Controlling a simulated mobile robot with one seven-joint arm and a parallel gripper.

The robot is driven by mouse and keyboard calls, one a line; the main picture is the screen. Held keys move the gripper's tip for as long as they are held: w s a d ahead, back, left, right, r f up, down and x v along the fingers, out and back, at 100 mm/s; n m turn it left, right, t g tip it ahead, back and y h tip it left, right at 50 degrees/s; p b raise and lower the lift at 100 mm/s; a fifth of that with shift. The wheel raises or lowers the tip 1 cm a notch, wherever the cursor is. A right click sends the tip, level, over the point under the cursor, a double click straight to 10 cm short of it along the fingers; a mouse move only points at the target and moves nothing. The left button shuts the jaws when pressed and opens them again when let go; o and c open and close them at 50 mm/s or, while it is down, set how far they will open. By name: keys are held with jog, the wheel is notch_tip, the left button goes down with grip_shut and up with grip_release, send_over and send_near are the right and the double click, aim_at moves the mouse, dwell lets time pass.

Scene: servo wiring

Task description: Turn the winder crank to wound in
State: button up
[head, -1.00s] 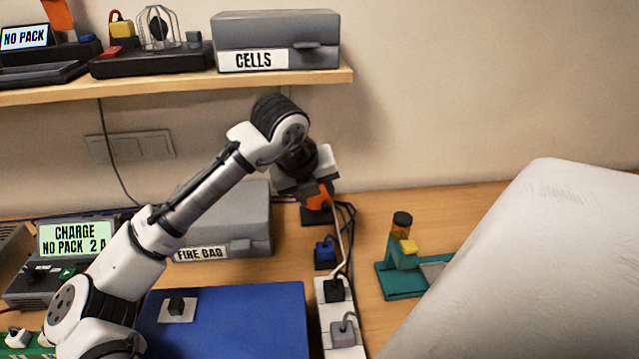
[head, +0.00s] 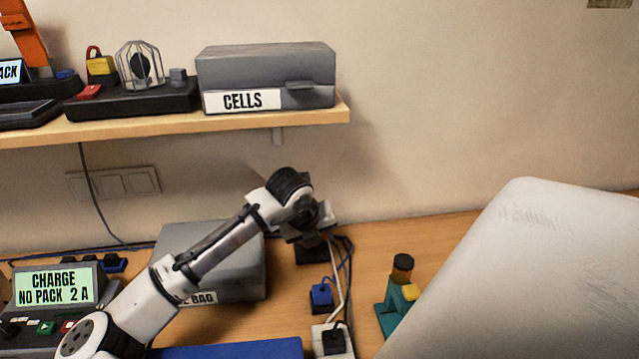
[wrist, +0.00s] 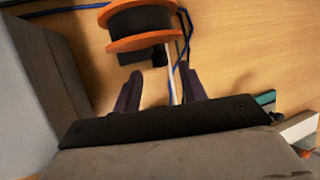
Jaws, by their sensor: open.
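The winder shows in the wrist view as an orange-rimmed reel (wrist: 145,42) with a dark drum, at the top centre. A small dark block (wrist: 158,56) beside its lower rim may be part of the crank, but I cannot tell. My gripper (wrist: 160,88) is open, with its two dark fingers apart, just short of the reel and with nothing seen held. In the head view my gripper (head: 316,226) is over a black base (head: 311,253) near the wall, and hides most of the winder.
A grey fire bag box (head: 212,262) stands left of my gripper. A power strip (head: 334,340) with plugs and a blue block (head: 321,296) are in front. A green stand (head: 392,315) is to the right. The shelf (head: 180,124) with the CELLS box (head: 300,76) is above.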

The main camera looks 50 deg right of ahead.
aim_at(320, 246)
jog(key=shift+p+x, duration=0.35)
jog(key=shift+x, duration=1.45)
grip_shut()
